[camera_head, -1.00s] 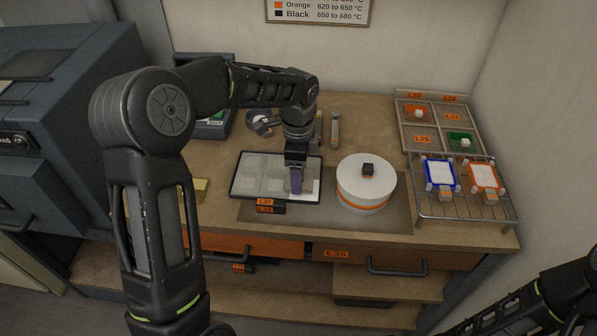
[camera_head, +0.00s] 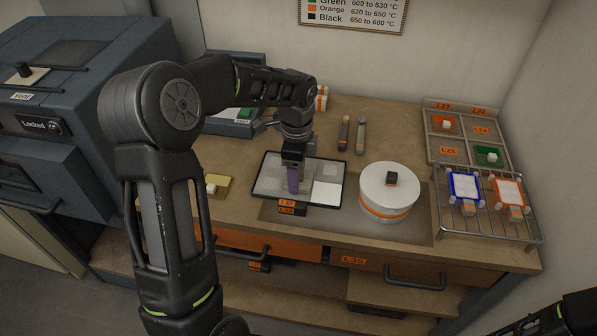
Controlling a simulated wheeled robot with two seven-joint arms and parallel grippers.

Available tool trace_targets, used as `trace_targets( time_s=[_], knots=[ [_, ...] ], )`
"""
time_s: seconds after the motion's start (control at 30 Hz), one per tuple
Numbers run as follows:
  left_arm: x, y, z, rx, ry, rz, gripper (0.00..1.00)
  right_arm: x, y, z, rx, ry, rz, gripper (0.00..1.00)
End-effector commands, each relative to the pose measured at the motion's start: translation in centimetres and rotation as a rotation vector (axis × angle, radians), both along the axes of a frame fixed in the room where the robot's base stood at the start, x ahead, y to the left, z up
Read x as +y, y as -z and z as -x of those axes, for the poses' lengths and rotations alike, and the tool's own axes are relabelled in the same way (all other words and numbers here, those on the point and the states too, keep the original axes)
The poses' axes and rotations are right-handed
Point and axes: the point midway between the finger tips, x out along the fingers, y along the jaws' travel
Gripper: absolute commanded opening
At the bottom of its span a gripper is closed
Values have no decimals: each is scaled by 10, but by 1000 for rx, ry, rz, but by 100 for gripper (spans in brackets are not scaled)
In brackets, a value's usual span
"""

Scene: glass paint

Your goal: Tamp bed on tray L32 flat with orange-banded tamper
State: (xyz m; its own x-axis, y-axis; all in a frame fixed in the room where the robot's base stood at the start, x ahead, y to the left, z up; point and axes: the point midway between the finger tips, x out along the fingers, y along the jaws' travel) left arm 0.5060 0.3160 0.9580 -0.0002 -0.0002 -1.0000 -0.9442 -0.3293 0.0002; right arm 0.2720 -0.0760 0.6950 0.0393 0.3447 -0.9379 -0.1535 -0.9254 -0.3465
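The tray (camera_head: 262,199) is dark-rimmed and lies flat on the bench. Stacked orange labels sit at its front edge, the upper one seemingly L32. Its bed (camera_head: 325,171) is pale grey with faint square patches and a white square at the front right. My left gripper (camera_head: 292,168) points down over the tray's middle. No orange band shows on this tool. My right gripper is out of view.
A white drum (camera_head: 388,185) with an orange band and dark knob stands right of the tray. Two slim tools (camera_head: 361,135) lie behind. A wire rack (camera_head: 480,225) holds blue and orange frames at right. A compartment tray (camera_head: 432,150) stands behind it.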

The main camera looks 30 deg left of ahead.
Motion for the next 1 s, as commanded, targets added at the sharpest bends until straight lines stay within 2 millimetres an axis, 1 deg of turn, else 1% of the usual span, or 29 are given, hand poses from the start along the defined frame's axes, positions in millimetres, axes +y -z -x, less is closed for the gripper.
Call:
trace_targets(
  time_s=[0.33,1.0],
  knots=[
    [0,15,0,0,0,0,31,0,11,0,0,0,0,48],
    [0,18,0,0,0,0,31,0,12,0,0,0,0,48]
  ],
)
